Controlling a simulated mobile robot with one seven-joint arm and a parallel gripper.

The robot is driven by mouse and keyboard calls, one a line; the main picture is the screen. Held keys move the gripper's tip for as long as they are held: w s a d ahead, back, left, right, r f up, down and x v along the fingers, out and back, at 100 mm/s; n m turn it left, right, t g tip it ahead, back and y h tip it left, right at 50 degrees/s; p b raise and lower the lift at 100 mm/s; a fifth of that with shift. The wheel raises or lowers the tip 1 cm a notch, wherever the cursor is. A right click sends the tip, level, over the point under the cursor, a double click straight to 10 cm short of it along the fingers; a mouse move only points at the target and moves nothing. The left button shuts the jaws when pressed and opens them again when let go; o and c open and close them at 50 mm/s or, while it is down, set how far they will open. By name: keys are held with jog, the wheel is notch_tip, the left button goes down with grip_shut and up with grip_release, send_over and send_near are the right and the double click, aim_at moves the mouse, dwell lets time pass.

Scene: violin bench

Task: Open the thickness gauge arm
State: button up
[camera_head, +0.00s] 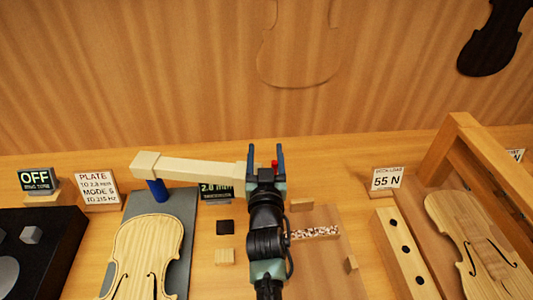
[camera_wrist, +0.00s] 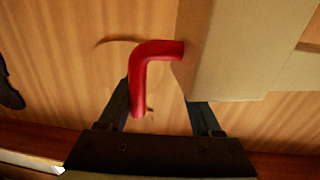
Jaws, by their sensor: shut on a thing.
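The thickness gauge arm (camera_head: 195,169) is a cream beam. It runs from a cream block at the left, above a blue post (camera_head: 157,190), to a cream end block beside my gripper (camera_head: 267,150). In the wrist view the end block (camera_wrist: 240,50) fills the upper right. A red bent handle (camera_wrist: 138,85) sticks out of it between my two fingers; its red tip also shows in the head view (camera_head: 275,163). My gripper is shut on the handle; the exact contact is hard to see. A violin plate (camera_head: 145,250) lies on the grey base (camera_head: 185,225) below.
A small "2.0 mm" display (camera_head: 215,190) stands behind my gripper, partly hidden. A wooden frame (camera_head: 490,160) with another violin body stands at the right. The wooden wall is behind.

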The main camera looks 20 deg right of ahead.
jog(key=shift+a, duration=0.45)
jog(key=d+b+v, duration=0.1)
jog(key=b+v, duration=0.2)
jog(key=v, duration=0.9)
jog(key=shift+s, duration=0.5)
jog(key=shift+a, duration=0.15)
